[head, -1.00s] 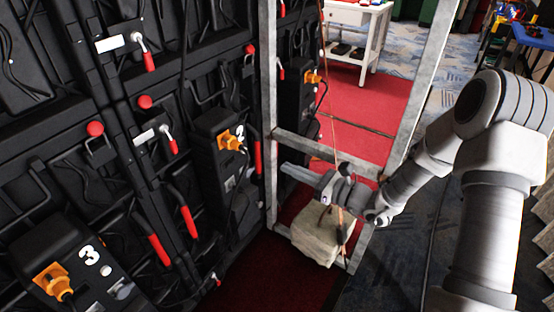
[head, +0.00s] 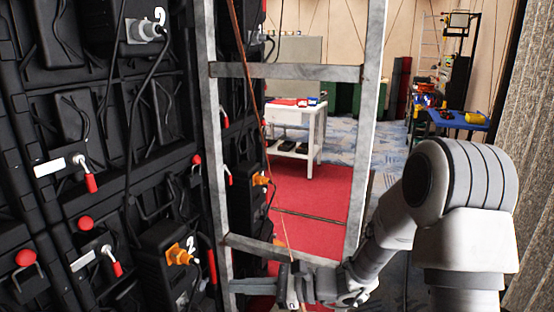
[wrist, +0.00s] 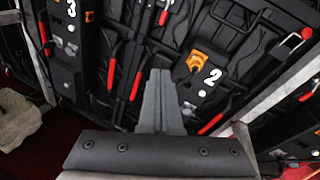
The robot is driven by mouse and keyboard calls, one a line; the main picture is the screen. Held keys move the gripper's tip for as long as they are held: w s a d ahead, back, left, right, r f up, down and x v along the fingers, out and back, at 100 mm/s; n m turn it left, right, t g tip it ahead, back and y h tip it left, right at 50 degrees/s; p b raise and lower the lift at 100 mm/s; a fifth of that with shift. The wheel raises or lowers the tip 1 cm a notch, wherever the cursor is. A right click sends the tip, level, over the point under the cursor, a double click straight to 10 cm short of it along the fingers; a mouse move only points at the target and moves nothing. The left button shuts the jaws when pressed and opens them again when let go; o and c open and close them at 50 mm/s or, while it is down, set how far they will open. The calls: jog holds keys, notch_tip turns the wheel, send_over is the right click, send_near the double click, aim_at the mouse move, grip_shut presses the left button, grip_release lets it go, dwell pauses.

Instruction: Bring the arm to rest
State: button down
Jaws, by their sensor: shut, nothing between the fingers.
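My gripper (head: 240,286) is low in the head view, at the lower part of the metal frame (head: 209,180). Its pale fingers point left toward the back of the video wall (head: 60,130). In the wrist view the fingers (wrist: 158,82) lie together, shut and empty, before the black panels. They look apart from the panels, but the exact gap cannot be told. My arm stretches from the right side of the head view down to the gripper.
Orange plugs (head: 180,253) and red handles (head: 90,183) stick out from the wall. A pale sandbag (wrist: 18,118) lies on the floor in the wrist view. Beyond the frame are red carpet (head: 315,195), a white table (head: 300,125) and a blue cart (head: 458,118).

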jog(key=s+d+r+n+g+h, duration=0.1)
jog(key=s+d+r+n+h, duration=0.25)
jog(key=s+n, duration=0.2)
jog(key=s+d+r+n+g+h, duration=0.25)
jog(key=s+n+h, duration=0.2)
jog(key=s, duration=0.25)
jog(key=s+d+r+n+t+h, duration=0.3)
jog(key=d+t+h, duration=0.1)
jog(key=d, duration=0.4)
jog(key=s+d+r+n+t+h, duration=0.3)
jog(key=d+h, duration=0.1)
jog(key=d, duration=0.4)
notch_tip(320, 180, up, 20)
jog(key=p, duration=2)
jog(key=shift+s, duration=0.15)
